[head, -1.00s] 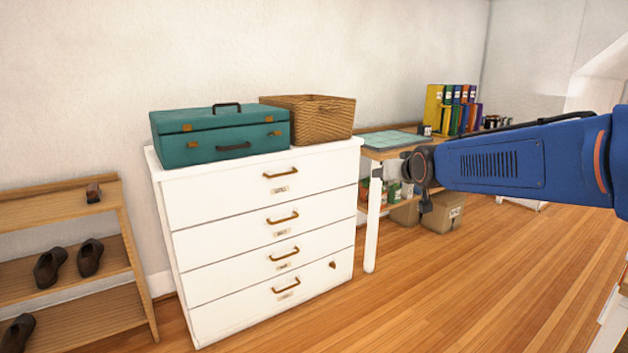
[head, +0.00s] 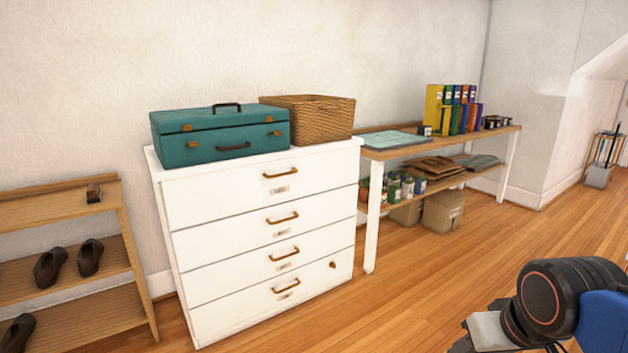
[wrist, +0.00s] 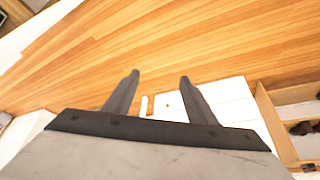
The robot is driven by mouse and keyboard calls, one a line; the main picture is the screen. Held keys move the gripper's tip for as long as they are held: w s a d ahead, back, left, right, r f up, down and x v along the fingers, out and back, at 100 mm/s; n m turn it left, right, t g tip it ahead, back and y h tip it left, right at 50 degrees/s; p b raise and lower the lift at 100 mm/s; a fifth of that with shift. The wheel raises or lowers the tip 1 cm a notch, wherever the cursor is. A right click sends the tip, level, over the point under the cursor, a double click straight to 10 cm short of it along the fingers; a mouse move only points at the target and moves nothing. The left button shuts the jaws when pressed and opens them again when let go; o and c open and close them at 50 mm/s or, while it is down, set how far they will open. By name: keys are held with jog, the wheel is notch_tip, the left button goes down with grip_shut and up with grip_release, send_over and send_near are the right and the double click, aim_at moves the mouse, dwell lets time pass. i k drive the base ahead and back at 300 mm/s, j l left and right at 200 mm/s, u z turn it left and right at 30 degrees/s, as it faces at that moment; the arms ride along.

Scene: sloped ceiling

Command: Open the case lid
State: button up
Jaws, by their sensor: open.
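The teal case (head: 222,134) sits on the left part of the white chest of drawers' top. Its lid is shut. It has a dark handle on the lid (head: 227,106), another on the front and brass-coloured clasps. My gripper (wrist: 158,77) is open and empty in the wrist view, its two fingers apart over the wooden floor. In the head view my arm is at the lower right, well away from the case, and the fingers are not clearly seen there. The case does not show in the wrist view.
A wicker basket (head: 308,116) stands right beside the case on the white chest of drawers (head: 262,205). A shoe rack (head: 70,262) is at the left. A workbench (head: 440,146) with binders is at the right. The floor in front is clear.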

aim_at(226, 115)
jog(key=i+j+u, duration=0.3)
jog(key=j, duration=0.2)
jog(key=i+j+u, duration=0.3)
jog(key=i+j, duration=0.1)
